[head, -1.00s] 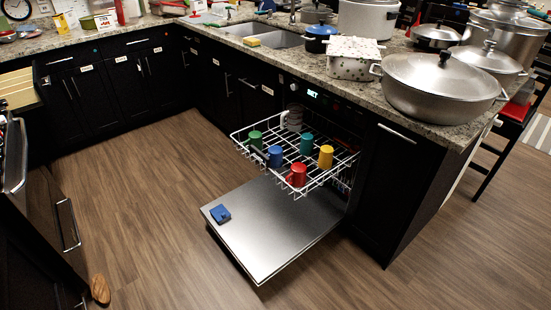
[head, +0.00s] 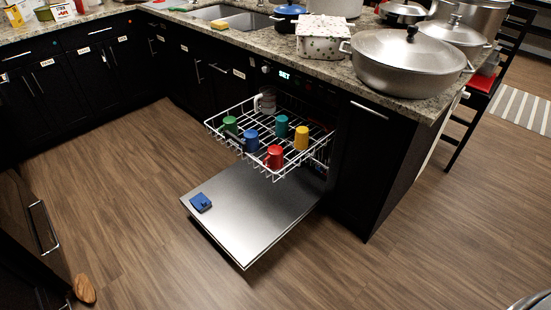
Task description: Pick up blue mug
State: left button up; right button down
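The blue mug (head: 251,140) stands in the pulled-out upper rack (head: 287,171) of the open dishwasher. The green mug (head: 229,125) is to its left and the red mug (head: 274,157) is to its right and nearer. The teal mug (head: 281,126) and the yellow mug (head: 301,138) stand farther right in the same rack. Neither of my grippers shows in the head view.
The dishwasher door (head: 250,222) is folded down below the rack, with a small blue object (head: 201,202) on it. The counter (head: 345,72) above holds a large lidded pot (head: 410,68). A brown object (head: 84,289) lies on the floor at lower left. The wood floor (head: 130,200) left of the door is clear.

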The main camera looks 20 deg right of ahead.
aim_at(250, 136)
jog(key=i+l, duration=0.4)
jog(key=l, duration=0.15)
jog(key=i+l+z, duration=0.15)
jog(key=i+l, duration=0.3)
jog(key=l, duration=0.1)
